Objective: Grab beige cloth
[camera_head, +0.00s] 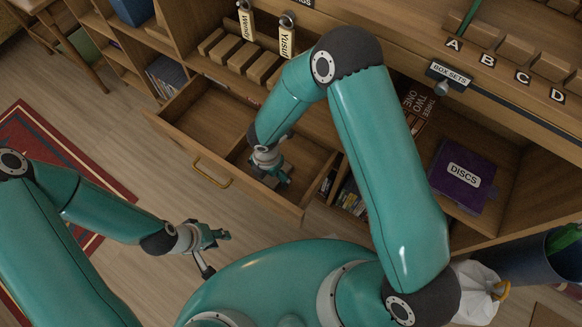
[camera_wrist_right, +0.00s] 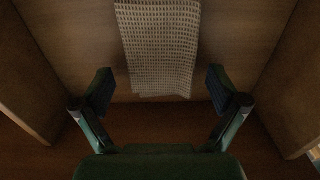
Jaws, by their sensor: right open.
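The beige cloth (camera_wrist_right: 160,50) shows in the right wrist view, a waffle-textured strip lying flat on the wooden bottom of a drawer. My right gripper (camera_wrist_right: 160,90) is open, with one finger to each side of the cloth's near end; whether it touches the cloth cannot be told. In the head view my right gripper (camera_head: 277,176) is down inside the open drawer (camera_head: 222,180), and the cloth is hidden there. My left gripper (camera_head: 214,237) is over the floor, outside the drawer; its finger gap is too small to judge.
Drawer walls stand close on both sides of my right gripper. The drawer front has a brass handle (camera_head: 213,172). A purple DISCS box (camera_head: 462,176) sits on a shelf at right. A white bag (camera_head: 474,290) and a blue bin (camera_head: 527,258) stand lower right. Floor lies left of the drawer.

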